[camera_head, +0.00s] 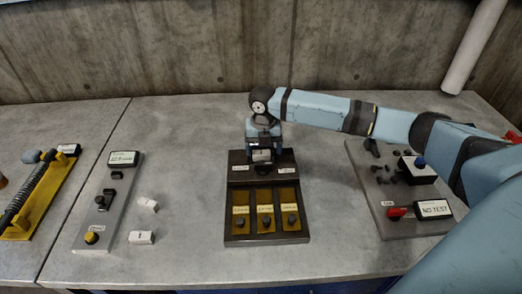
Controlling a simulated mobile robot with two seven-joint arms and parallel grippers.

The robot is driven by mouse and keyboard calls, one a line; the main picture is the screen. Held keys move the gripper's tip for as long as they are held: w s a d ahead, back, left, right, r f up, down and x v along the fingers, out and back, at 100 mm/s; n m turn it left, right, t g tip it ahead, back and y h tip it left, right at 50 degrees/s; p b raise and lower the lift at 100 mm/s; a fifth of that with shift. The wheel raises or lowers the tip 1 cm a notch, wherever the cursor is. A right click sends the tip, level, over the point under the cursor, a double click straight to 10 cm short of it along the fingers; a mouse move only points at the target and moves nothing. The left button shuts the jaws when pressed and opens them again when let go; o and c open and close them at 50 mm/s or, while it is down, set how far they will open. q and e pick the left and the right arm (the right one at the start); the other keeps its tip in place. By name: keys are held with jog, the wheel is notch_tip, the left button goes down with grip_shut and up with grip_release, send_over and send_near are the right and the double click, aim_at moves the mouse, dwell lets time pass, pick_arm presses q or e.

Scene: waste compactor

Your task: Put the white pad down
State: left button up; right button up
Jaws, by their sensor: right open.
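My right gripper (263,160) points down over the back of the dark panel (238,239) in the middle of the table, and it is open. A white pad (262,155) shows between its fingers at the back of this panel. I cannot tell whether it touches a finger, and the gripper partly hides it. Two other small white blocks lie on the bare table to the left: one tilted block (148,204) and, in front of it, another block (141,238). My left gripper is not in view.
The dark panel has yellow strips with dark knobs (266,222). A grey panel (97,225) with a yellow button stands left, and a yellow tray (28,213) with a spring lies farther left. A grey board (384,214) with a red-handled switch is right. Front table is clear.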

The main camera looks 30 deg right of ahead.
aim_at(261, 151)
notch_tip(261, 151, up, 12)
jog(key=shift+w+a+f, duration=0.25)
jog(key=shift+f, duration=0.1)
dwell(0.4)
